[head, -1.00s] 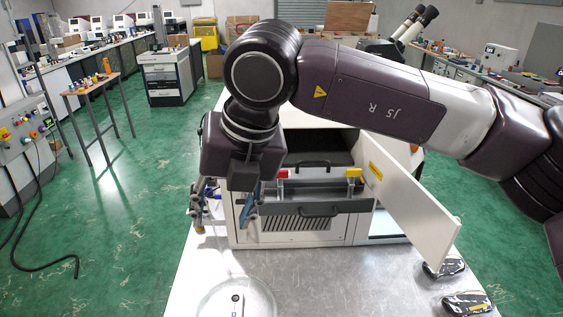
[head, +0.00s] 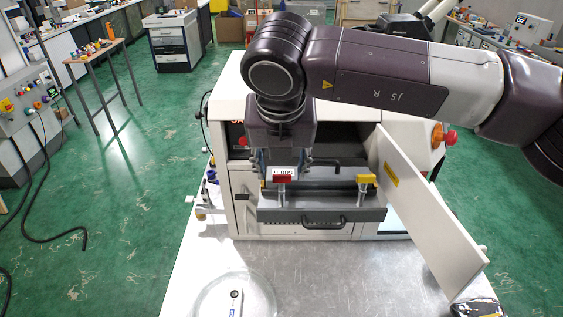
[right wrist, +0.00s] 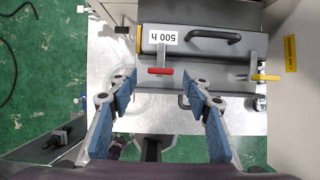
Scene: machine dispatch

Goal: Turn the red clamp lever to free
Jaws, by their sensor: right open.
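The red clamp lever (head: 282,178) stands on the left side of the grey drawer unit (head: 330,213) at the machine's front. In the right wrist view the red lever (right wrist: 160,71) lies crosswise on its post, in line with the gap between the fingers. My right gripper (right wrist: 160,84) is open and empty, its blue-padded fingers spread on either side of the lever and apart from it. My left gripper is in neither view.
A yellow clamp lever (head: 366,178) stands at the drawer's right. The white door (head: 428,205) is swung open on the right. A drawer handle (head: 323,223) faces front.

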